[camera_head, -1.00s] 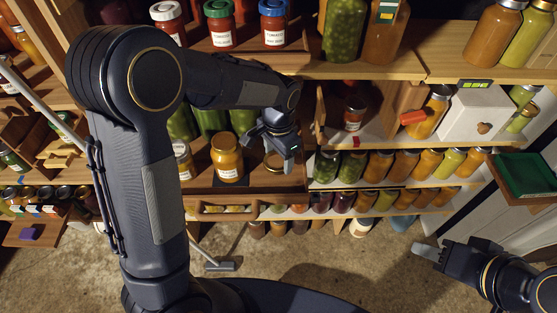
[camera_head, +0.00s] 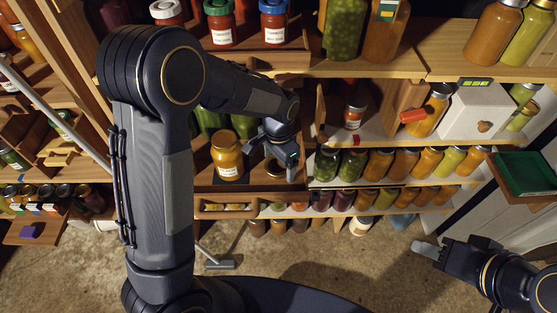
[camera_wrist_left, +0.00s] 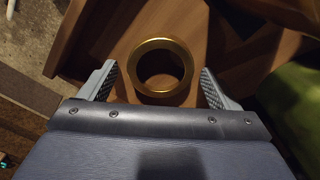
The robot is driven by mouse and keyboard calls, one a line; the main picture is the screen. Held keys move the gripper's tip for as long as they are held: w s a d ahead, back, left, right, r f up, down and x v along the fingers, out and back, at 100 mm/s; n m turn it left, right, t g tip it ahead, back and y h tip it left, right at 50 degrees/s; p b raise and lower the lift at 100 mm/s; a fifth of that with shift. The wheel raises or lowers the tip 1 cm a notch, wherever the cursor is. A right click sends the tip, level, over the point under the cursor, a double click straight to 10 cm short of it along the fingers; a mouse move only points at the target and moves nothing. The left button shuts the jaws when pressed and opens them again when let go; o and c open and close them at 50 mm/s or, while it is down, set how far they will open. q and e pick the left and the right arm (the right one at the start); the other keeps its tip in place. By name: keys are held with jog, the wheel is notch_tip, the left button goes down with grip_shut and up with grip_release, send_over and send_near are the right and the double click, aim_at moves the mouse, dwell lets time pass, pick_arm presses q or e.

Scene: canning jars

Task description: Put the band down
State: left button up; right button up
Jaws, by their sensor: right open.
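The gold band (camera_wrist_left: 160,94) is a ring lying on the wooden shelf board, with bare wood showing through its middle. In the head view the band (camera_head: 274,170) is partly hidden by my left gripper (camera_head: 288,165), beside the orange jar (camera_head: 228,158). In the left wrist view my left gripper (camera_wrist_left: 160,84) is open, one finger on each side of the band, with a small gap at both sides. My right gripper (camera_head: 424,248) is open and empty over the floor at the lower right.
Green jars (camera_head: 210,118) stand behind the orange jar. A green shape (camera_wrist_left: 290,105) is close on the right in the left wrist view. A shelf of filled jars (camera_head: 378,165) lies to the right. A white box (camera_head: 475,112) stands above it.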

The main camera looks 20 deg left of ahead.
aim_at(278, 169)
pick_arm(q)
jog(key=shift+r, duration=0.1)
notch_tip(278, 169, up, 12)
jog(key=s+a+r+n+t+h, duration=0.4)
jog(key=s+a, duration=0.4)
jog(key=s, duration=0.5)
jog(key=s+f+n+t, duration=0.1)
jog(key=s+n, duration=0.4)
jog(key=s, duration=0.4)
jog(key=shift+s+f+t, duration=0.2)
jog(key=shift+f+t, duration=0.1)
jog(key=shift+f, duration=0.05)
jog(key=shift+d, duration=0.1)
